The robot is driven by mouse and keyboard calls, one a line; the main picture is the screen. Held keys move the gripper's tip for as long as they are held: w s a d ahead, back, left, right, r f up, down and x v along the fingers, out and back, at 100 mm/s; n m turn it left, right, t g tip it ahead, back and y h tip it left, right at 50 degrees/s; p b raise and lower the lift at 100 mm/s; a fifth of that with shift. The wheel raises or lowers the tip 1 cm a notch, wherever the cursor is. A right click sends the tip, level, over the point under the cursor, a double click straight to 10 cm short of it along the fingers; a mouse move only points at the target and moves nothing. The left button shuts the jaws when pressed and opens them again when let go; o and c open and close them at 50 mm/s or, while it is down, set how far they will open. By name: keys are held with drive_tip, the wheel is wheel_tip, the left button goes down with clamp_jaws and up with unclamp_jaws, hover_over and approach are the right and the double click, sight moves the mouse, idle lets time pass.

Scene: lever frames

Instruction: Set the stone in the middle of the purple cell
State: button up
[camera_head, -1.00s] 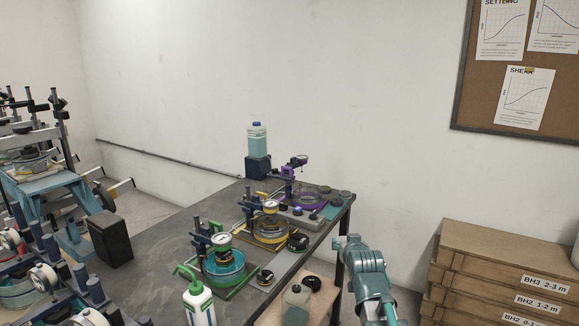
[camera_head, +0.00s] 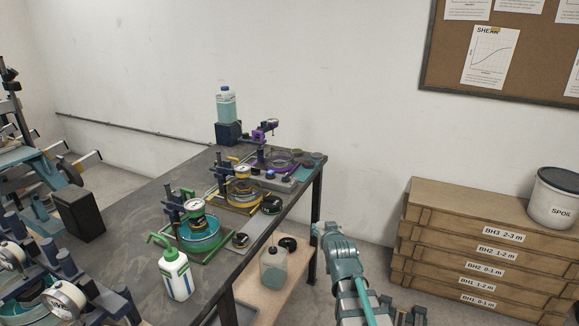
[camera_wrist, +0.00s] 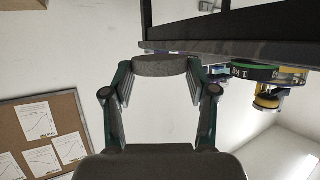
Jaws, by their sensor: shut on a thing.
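The stone (camera_wrist: 159,66) is a flat grey disc in the wrist view. My gripper (camera_wrist: 160,78) is shut on its rim, with one finger on each side. The purple cell (camera_head: 280,158) is a clear ring with purple fittings near the far end of the dark bench, in the head view. Its inside is too small to make out. My arm stands right of the bench, low in the head view, apart from the cell. I cannot clearly make out the fingers or the stone there.
On the bench (camera_head: 120,218), a yellow cell (camera_head: 243,198) and a green cell (camera_head: 199,232) stand nearer than the purple one. A wash bottle (camera_head: 175,275) stands at the front. Stacked wooden boxes (camera_head: 460,245) and a bucket (camera_head: 556,198) are at the right.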

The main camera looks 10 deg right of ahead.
drive_tip(key=w+d+r+n+y, duration=0.15)
drive_tip(key=w+r, duration=0.25)
drive_tip(key=w, duration=0.5)
drive_tip(key=w+d+r+n+y, duration=0.1)
drive_tip(key=w+d+r, duration=0.1)
drive_tip(key=w+r, duration=0.5)
drive_tip(key=w+a+r+n+g+y, duration=0.4)
drive_tip(key=a+n+y, duration=0.3)
drive_tip(key=y, duration=0.1)
drive_tip(key=shift+n+g+b, duration=0.3)
drive_tip(key=shift+n, duration=0.05)
drive_tip(key=shift+a, duration=0.1)
drive_tip(key=shift+w, duration=0.1)
